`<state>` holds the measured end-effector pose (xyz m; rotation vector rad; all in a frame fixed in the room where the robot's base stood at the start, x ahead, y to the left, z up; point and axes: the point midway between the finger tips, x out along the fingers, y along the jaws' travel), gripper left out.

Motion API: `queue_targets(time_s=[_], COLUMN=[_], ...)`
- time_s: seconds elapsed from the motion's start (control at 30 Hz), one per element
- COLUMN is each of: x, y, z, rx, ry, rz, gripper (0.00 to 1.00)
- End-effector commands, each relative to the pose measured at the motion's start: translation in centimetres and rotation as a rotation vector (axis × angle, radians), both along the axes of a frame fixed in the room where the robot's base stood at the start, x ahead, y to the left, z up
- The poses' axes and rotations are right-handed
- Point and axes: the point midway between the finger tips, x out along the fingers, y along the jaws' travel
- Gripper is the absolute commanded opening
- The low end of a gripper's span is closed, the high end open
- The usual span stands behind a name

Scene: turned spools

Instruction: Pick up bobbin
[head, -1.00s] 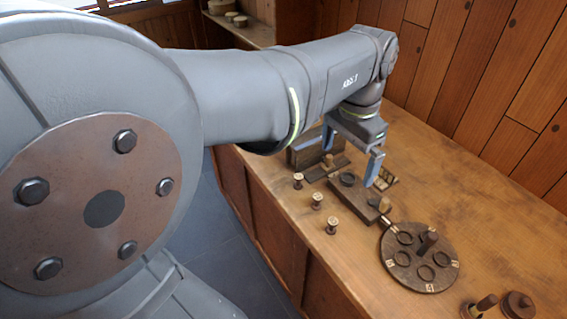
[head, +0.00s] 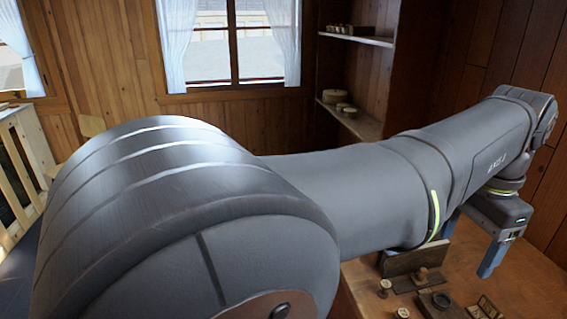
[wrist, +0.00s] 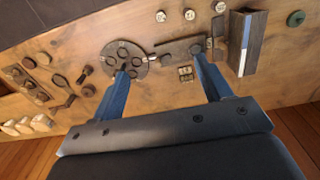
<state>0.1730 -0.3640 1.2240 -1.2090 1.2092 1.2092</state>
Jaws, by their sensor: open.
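Small pale wooden bobbins stand on the bench. In the head view one bobbin (head: 384,288) and another (head: 402,312) show at the bottom edge, below my forearm. In the wrist view a row shows at the top: a left one (wrist: 160,16), a middle one (wrist: 189,14) and a right one (wrist: 220,7). My gripper (head: 470,246) hangs above the bench with its blue fingers apart and empty. In the wrist view my gripper (wrist: 161,68) spans the space in front of a round dark disc (wrist: 138,66) and a long wooden block (wrist: 172,51); the bobbins are beyond its fingertips.
A dark upright block (wrist: 236,50) stands at the right in the wrist view, with a green round piece (wrist: 295,18) farther right. Several small wooden parts lie on the left. Shelves (head: 356,122) and a window (head: 235,40) are behind my arm.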

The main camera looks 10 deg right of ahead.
Motion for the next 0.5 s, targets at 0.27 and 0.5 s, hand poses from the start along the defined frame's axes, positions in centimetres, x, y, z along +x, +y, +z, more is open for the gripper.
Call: queue_targets(time_s=[0.27, 0.5], x=[0.0, 0.2], y=[0.0, -0.6], z=[0.0, -5.0], rx=[0.0, 0.009], ry=[0.0, 0.004], rz=[0.0, 0.025], gripper=[0.52, 0.52])
